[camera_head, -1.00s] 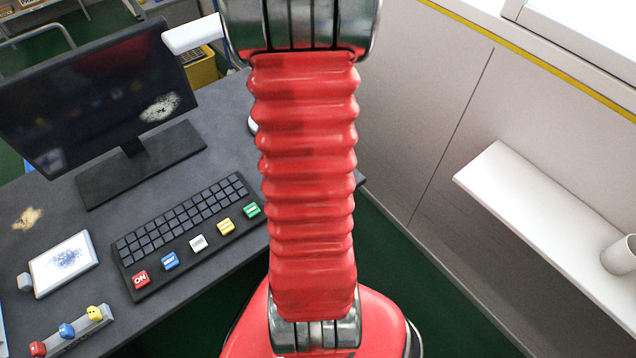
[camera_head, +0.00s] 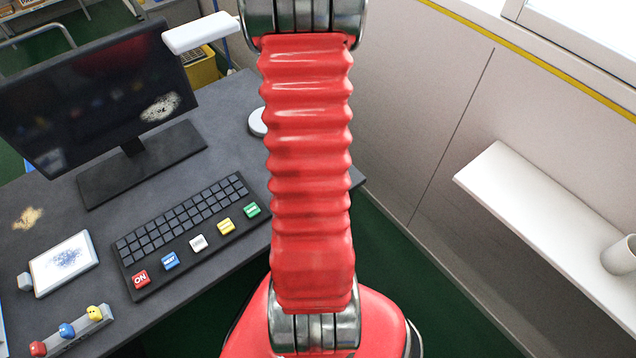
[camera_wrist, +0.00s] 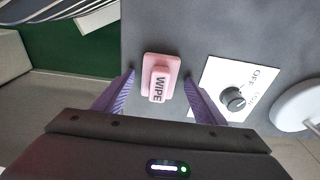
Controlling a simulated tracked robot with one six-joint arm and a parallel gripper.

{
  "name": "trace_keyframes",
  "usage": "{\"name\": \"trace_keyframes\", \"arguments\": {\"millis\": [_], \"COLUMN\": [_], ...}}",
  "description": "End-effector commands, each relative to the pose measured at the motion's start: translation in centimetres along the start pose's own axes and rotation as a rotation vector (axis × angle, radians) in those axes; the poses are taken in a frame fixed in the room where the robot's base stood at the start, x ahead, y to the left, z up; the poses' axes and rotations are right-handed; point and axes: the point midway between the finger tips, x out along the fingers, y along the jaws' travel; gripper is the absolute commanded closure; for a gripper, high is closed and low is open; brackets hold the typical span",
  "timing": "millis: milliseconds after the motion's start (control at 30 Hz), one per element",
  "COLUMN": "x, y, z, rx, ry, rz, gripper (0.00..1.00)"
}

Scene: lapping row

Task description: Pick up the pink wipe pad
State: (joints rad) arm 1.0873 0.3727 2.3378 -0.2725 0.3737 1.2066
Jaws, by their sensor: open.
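The pink wipe pad (camera_wrist: 163,64) lies on the dark desk top in the wrist view. It is a pink block with a raised grip and a white label reading WIPE. My gripper (camera_wrist: 160,76) is open, with one purple finger to the left of the pad and one to the right, both apart from it. I cannot tell how far the fingertips are above the desk. In the head view my red arm hides the pad and the gripper.
A white plate with a dark knob (camera_wrist: 234,97) lies right of the pad, near the right finger. A round white object (camera_wrist: 300,105) is farther right. The desk edge is left of the pad. A monitor (camera_head: 90,85) and keyboard (camera_head: 185,230) stand on the desk.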

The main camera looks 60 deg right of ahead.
Motion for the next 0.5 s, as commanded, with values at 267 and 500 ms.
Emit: {"name": "trace_keyframes", "arguments": {"millis": [267, 500], "x": [0.02, 0.01], "y": [0.01, 0.02], "z": [-0.02, -0.02], "rx": [0.0, 0.0], "ry": [0.0, 0.0], "rz": [0.0, 0.0], "gripper": [0.35, 0.35]}}
